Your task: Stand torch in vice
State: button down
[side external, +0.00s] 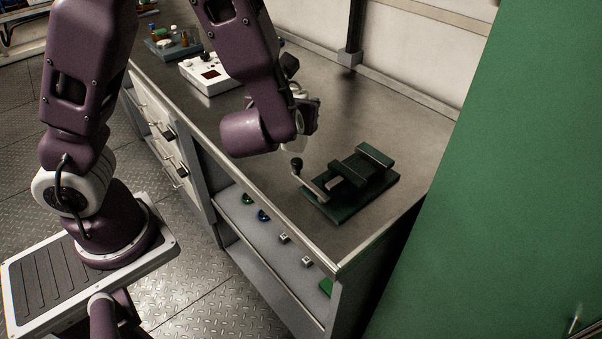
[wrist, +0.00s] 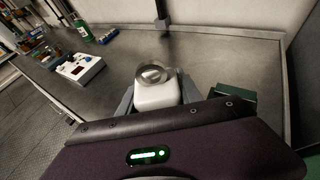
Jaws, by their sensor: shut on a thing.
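The torch (wrist: 155,94), a white block-like body with a round metal ring on top, sits between the grey fingers of my gripper (wrist: 157,99) in the wrist view. My gripper is shut on it. In the side view my gripper (side external: 308,116) hangs above the bench, behind and left of the vice; the torch is mostly hidden there by my arm. The dark green vice (side external: 352,184) lies on the bench near its right end, with its handle toward the front edge. In the wrist view part of the vice (wrist: 236,104) shows right of the torch, partly covered by my gripper body.
A white box with controls (side external: 209,75) and a tray of bottles (side external: 172,44) stand at the bench's far left end. A dark post (side external: 352,35) rises at the back wall. A tall green panel (side external: 510,170) borders the right. The bench behind the vice is clear.

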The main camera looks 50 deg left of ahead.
jog(key=w+d+r+m+t+h, duration=0.1)
jog(key=w+d+r+m+h, duration=0.15)
jog(key=w+d+h, duration=0.2)
jog(key=w+d+r+m+t+h, duration=0.1)
jog(key=w+d+r+m+h, duration=0.1)
jog(key=w+d+m+h, duration=0.25)
jog(key=shift+y, duration=0.6)
jog(key=f, duration=0.3)
jog(key=w+d+f, duration=0.1)
jog(key=f, duration=0.2)
jog(key=w+f, duration=0.1)
jog(key=f, duration=0.2)
jog(key=shift+w+d, duration=0.15)
jog(key=shift+w, duration=0.05)
jog(key=shift+f, duration=0.1)
jog(key=shift+f, duration=0.55)
jog(key=c, duration=0.8)
grip_release()
